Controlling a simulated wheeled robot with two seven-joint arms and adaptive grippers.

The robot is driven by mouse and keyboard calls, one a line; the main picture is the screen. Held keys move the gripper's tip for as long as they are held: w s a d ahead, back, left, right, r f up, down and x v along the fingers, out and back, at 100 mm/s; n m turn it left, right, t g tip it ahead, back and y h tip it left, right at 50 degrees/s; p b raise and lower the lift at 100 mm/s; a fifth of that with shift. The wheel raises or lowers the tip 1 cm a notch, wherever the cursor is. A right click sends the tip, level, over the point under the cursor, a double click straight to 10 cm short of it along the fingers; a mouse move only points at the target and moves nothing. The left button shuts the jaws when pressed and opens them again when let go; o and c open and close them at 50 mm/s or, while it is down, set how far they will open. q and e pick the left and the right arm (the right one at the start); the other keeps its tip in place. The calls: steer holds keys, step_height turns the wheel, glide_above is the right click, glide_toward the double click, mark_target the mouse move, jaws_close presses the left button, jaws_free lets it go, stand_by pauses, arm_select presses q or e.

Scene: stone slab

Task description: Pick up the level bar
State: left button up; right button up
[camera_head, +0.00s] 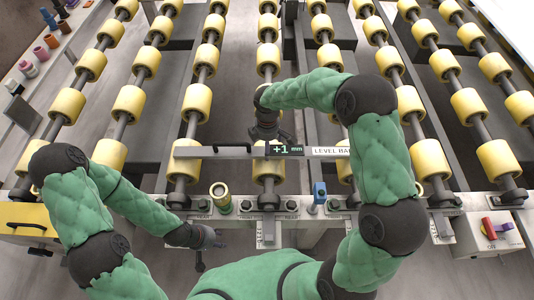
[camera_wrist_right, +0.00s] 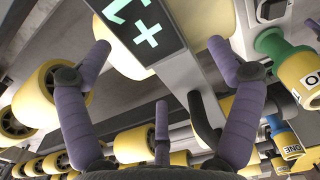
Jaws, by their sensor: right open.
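The level bar (camera_head: 222,152) is a long grey bar with a "+1 mm" display and a "LEVEL BAR" label. It lies crosswise over the yellow rollers in the head view. My right gripper (camera_head: 265,132) is just above the bar near the display. In the right wrist view its purple fingers (camera_wrist_right: 160,65) are spread apart, with the bar (camera_wrist_right: 188,75) and its green-lit display between them. A dark handle-like part (camera_wrist_right: 205,122) shows by the bar. My left gripper (camera_head: 208,246) is low, in front of the roller frame, away from the bar; its finger opening is unclear.
Rows of yellow rollers (camera_head: 196,102) on dark shafts fill the area around the bar. A brass cylinder (camera_head: 220,194) and a blue-topped piece (camera_head: 319,192) stand on the front rail. A switch box (camera_head: 490,230) is at the right. Small coloured cups (camera_head: 28,69) line the left ledge.

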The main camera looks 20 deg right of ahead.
step_height(320, 180, down, 2)
steer(key=shift+r, duration=0.1)
steer(key=c, duration=1.8)
